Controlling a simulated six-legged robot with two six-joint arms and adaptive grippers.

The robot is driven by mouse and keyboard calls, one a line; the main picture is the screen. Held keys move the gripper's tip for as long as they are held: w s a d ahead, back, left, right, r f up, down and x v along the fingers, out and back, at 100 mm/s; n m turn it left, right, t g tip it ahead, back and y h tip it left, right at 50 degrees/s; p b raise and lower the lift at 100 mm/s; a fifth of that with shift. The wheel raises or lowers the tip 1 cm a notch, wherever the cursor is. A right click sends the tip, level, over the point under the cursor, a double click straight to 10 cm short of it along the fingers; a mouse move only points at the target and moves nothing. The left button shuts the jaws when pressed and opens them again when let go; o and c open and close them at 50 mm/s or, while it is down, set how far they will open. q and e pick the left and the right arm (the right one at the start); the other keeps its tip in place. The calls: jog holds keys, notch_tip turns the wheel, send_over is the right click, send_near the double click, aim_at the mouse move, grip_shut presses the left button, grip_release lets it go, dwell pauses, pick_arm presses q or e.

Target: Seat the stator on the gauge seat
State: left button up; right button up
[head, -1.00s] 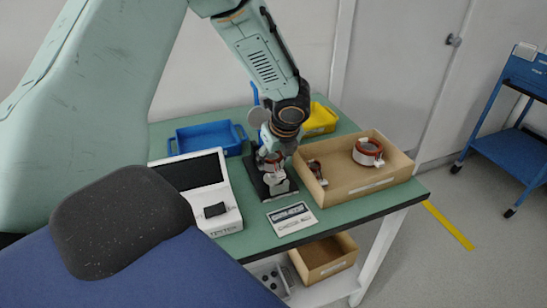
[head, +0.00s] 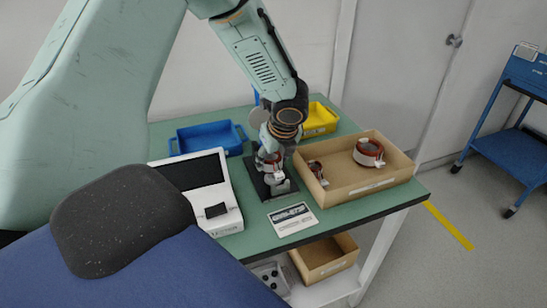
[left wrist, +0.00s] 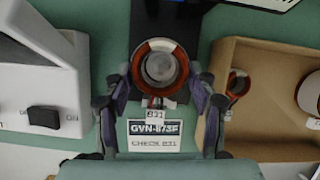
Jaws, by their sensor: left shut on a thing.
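The stator (left wrist: 143,51), a red-brown ring with a white tag reading B31, is between the fingers of my left gripper (left wrist: 160,72), which is shut on it. The gripper (head: 270,156) also shows in the head view, over the gauge seat's black base (head: 261,187). In the left wrist view the dark base (left wrist: 150,18) lies behind the ring, and a silvery round part shows inside the ring. I cannot tell whether the stator touches the seat or hangs just above it. My right gripper is not in view.
A cardboard box (head: 348,190) right of the seat holds another large red-brown stator (head: 369,152) and a smaller one (head: 317,171). A white tester (head: 222,215) stands to the left. A printed card (head: 292,219) lies in front. Blue (head: 206,138) and yellow (head: 320,120) bins stand behind.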

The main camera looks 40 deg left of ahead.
pick_arm(q)
jog(key=shift+d+f, duration=0.1)
jog(key=shift+f, duration=0.1)
jog(key=shift+w+d+f+b, duration=0.1)
jog(key=shift+w+f+b, duration=0.05)
jog(key=shift+f+b, duration=0.15)
jog(key=shift+f, duration=0.25)
jog(key=shift+f+b, duration=0.1)
jog(key=shift+b, duration=0.2)
jog(key=shift+f, duration=0.3)
jog(key=shift+f, duration=0.1)
jog(key=shift+f+b, duration=0.35)
jog(key=shift+f, duration=0.1)
